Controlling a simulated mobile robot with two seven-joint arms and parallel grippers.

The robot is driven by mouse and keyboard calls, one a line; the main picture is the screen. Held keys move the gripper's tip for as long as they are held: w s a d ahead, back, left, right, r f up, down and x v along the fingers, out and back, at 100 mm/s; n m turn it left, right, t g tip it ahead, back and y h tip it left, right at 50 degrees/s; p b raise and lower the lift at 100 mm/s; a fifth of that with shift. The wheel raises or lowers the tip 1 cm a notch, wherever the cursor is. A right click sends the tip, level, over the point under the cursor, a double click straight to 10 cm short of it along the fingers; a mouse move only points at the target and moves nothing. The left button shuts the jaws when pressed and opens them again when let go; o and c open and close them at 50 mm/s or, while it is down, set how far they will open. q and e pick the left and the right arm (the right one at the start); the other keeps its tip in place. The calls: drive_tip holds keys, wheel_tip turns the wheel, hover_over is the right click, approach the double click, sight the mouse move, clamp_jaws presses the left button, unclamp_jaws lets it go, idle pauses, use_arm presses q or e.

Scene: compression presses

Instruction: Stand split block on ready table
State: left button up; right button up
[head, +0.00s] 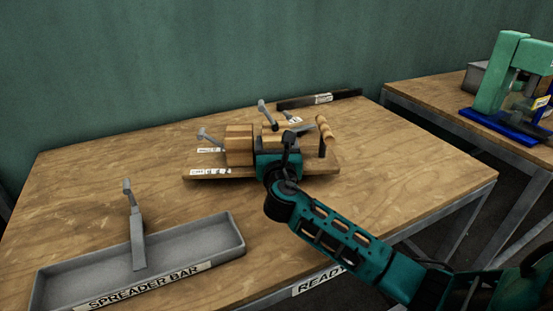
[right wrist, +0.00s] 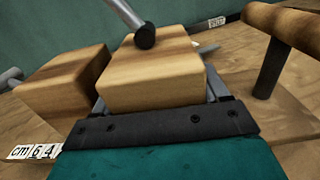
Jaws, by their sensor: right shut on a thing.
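My right gripper (head: 283,147) reaches in from the right over the ready table (head: 400,165). It is shut on a pale wooden block (right wrist: 150,75), with a finger at each side of the block in the right wrist view. The held block also shows just behind the gripper in the head view (head: 271,136). A second wooden block (head: 239,145) stands to its left, and this one shows too in the right wrist view (right wrist: 65,85). I cannot tell whether the two blocks touch, or whether the held block rests on the surface below. My left gripper is not in view.
A labelled board (head: 210,173) lies under the blocks. Grey-handled parts (head: 208,136) and a wood-topped post (head: 323,130) stand close around. A grey spreader bar tray (head: 190,243) lies front left. A green press (head: 500,75) stands on another table. The ready table's right side is clear.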

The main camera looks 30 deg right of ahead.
wheel_tip(320, 180, down, 3)
drive_tip(key=shift+f+b, duration=0.1)
drive_tip(key=shift+b, duration=0.4)
drive_tip(key=o, duration=1.8)
drive_tip(key=shift+f, duration=0.1)
drive_tip(key=p+v, duration=0.1)
drive_tip(key=v, duration=1.1)
drive_tip(key=shift+p, duration=0.3)
